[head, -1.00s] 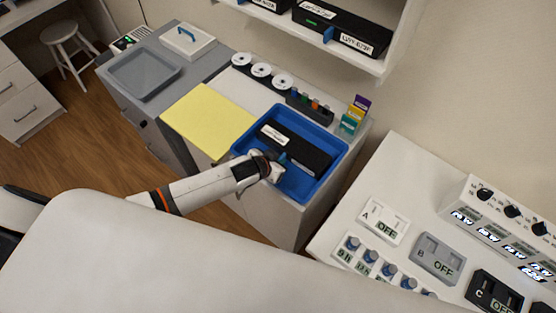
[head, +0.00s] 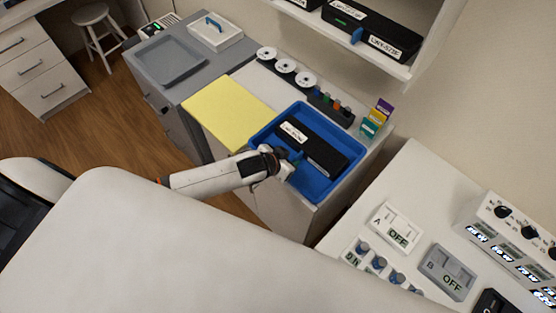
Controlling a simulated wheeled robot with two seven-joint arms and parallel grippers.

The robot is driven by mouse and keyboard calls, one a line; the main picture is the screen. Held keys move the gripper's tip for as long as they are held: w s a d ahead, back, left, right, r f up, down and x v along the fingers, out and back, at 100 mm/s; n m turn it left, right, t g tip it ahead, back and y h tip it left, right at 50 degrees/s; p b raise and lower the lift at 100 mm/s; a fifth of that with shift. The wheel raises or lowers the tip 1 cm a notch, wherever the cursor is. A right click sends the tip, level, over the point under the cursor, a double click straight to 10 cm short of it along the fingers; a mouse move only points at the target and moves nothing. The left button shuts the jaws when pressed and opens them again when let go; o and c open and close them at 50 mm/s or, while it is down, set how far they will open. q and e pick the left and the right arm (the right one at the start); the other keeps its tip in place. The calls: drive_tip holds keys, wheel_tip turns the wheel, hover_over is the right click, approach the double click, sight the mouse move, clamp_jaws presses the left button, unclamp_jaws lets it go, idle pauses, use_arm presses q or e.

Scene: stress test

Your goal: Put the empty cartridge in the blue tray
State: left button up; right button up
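A black cartridge (head: 322,152) with a white label and a small blue tab lies inside the blue tray (head: 338,188) on the white cabinet. My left gripper (head: 284,165) is at the tray's near left side, close to the blue tab on the cartridge's near side. Its fingers are small and partly hidden, so I cannot tell whether they are open or touch the tab. My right gripper is not in view.
A yellow sheet (head: 228,112) lies left of the tray. White reels (head: 285,66) and a dark rack (head: 330,107) stand behind it. More black cartridges (head: 370,30) sit on the wall shelf. A white table with switch boxes (head: 395,230) is at right.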

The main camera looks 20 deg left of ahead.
use_arm(q)
drive_tip(key=v, duration=0.8)
